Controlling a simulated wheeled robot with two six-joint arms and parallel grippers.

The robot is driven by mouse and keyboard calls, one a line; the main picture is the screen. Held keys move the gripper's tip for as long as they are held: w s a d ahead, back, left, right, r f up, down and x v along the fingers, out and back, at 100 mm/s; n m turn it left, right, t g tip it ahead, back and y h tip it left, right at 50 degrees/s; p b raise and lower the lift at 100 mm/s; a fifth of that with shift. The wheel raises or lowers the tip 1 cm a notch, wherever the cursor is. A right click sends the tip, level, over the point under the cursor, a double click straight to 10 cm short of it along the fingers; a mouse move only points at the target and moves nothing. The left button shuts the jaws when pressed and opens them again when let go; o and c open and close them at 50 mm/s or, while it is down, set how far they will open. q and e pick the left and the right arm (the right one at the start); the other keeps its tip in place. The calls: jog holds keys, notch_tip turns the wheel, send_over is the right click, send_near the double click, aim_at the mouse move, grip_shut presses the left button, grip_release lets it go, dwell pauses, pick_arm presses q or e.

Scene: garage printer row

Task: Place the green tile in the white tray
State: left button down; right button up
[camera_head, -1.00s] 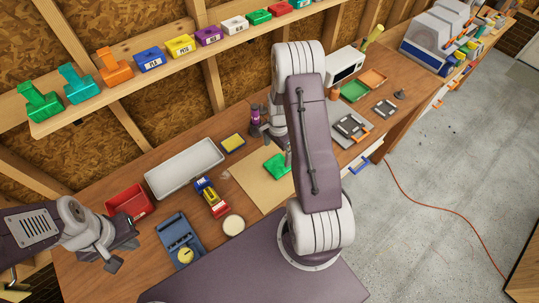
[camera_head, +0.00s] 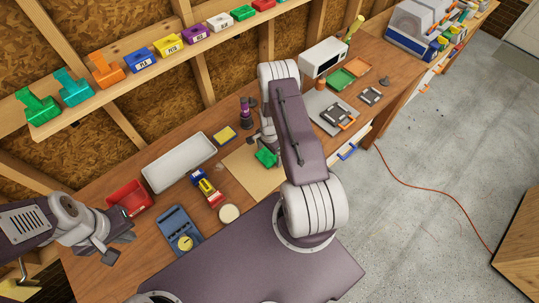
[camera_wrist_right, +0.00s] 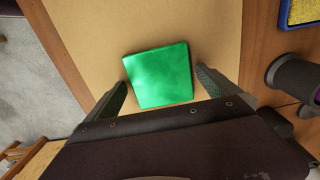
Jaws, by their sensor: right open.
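The green tile (camera_head: 266,158) lies on the tan mat (camera_head: 252,178), partly hidden by my right arm in the head view. In the right wrist view the tile (camera_wrist_right: 158,75) lies flat between the two fingers of my right gripper (camera_wrist_right: 162,90). That gripper is open, with a finger beside each side of the tile and a visible gap at the right finger. The white tray (camera_head: 180,163) is empty, to the left of the mat at the back of the bench. My left gripper (camera_head: 115,243) is open and empty above the bench's left front.
A yellow block (camera_head: 224,135), a purple spool (camera_head: 245,110) and a red bin (camera_head: 130,197) are around the tray and mat. Small coloured blocks (camera_head: 206,188), a round cream disc (camera_head: 229,213) and a blue-grey holder (camera_head: 180,231) stand in front of the tray.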

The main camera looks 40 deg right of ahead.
aim_at(270, 154)
jog(key=shift+w, duration=0.15)
jog(key=c, duration=1.5)
jog(key=shift+d+r+b, duration=0.15)
jog(key=shift+r+b, duration=1.1)
jog(key=shift+r, duration=0.7)
jog(key=shift+c, duration=0.2)
jog(key=s+d+r+b, duration=0.3)
jog(key=s+d+r, duration=0.4)
jog(key=s+d, duration=0.1)
